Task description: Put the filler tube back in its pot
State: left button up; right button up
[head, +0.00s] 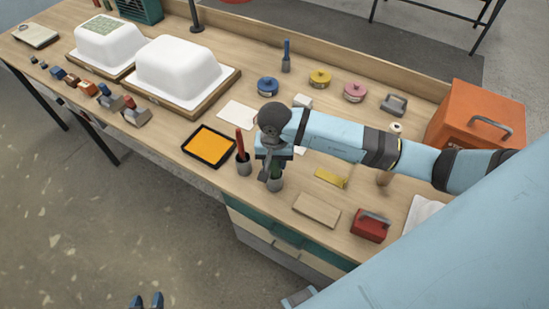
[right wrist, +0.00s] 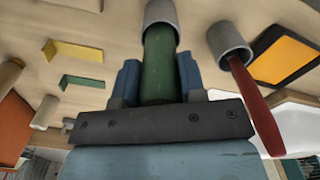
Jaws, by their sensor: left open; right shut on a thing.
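The green filler tube (right wrist: 159,65) is between the fingers of my right gripper (right wrist: 159,82) in the right wrist view. Its far end is at the mouth of a grey pot (right wrist: 161,13) and appears to be inside the rim; how deep is hidden. In the head view this pot (head: 275,184) stands near the table's front edge, directly under my right gripper (head: 270,170), which hides most of the tube. My left gripper (head: 147,300) is open and empty at the bottom of the head view, low in front of the table.
A second grey pot (head: 243,168) with a red tube (head: 239,143) stands close to the left. A black tray with orange filling (head: 208,146) lies beyond it.

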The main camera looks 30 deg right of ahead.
jog(key=shift+f+b, duration=0.2)
jog(key=shift+b, duration=0.1)
jog(key=o, duration=0.9)
jog(key=shift+r, duration=0.1)
jog(key=shift+r+p, duration=0.25)
jog(key=shift+p, duration=0.15)
notch_tip(320, 180, up, 12)
jog(key=shift+f+b, duration=0.1)
jog(key=shift+b, duration=1.1)
